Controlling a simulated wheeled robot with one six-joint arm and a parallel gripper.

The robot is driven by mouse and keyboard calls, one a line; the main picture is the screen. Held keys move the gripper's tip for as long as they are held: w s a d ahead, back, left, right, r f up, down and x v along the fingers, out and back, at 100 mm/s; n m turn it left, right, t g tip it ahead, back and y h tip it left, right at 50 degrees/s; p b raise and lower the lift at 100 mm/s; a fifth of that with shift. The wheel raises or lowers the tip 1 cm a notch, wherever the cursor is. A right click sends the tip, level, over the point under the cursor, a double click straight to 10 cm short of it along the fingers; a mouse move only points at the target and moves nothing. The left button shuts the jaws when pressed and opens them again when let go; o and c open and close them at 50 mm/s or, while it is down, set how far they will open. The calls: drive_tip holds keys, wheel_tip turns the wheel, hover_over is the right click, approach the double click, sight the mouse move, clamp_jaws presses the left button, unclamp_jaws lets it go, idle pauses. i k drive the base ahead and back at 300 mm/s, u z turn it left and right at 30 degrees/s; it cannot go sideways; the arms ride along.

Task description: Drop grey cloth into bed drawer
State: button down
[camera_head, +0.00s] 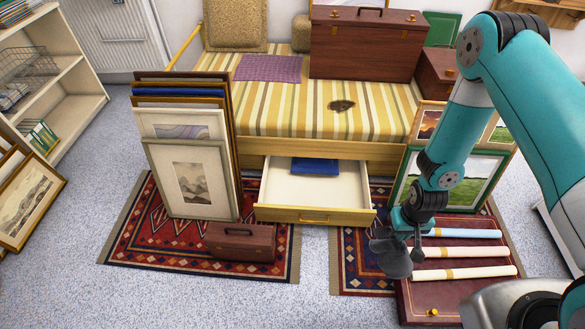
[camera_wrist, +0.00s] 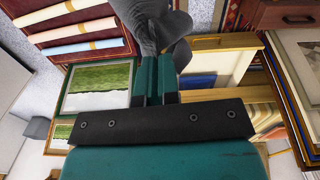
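The grey cloth (camera_head: 390,252) hangs bunched from my gripper (camera_head: 412,232), in front of and to the right of the drawer. In the wrist view, the cloth (camera_wrist: 163,22) bulges out beyond the fingertips of my gripper (camera_wrist: 157,65), which are closed on it. The bed drawer (camera_head: 335,214) is pulled out from under the bed (camera_head: 290,145), its pale inside mostly bare. A folded blue cloth (camera_head: 315,166) lies at its back. The drawer also shows in the wrist view (camera_wrist: 232,62), right of the fingers.
Framed prints (camera_head: 190,180) lean left of the drawer; more (camera_head: 480,178) lean on its right. A small brown case (camera_head: 241,242) stands on the rug before the drawer. Rolled prints (camera_head: 460,252) lie on a dark red portfolio (camera_head: 415,305) beneath my arm. A large case (camera_head: 365,45) stands on the bed.

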sight(345, 199)
drive_tip(key=u, duration=0.75)
drive_tip(key=i, duration=1)
drive_tip(key=z, duration=0.05)
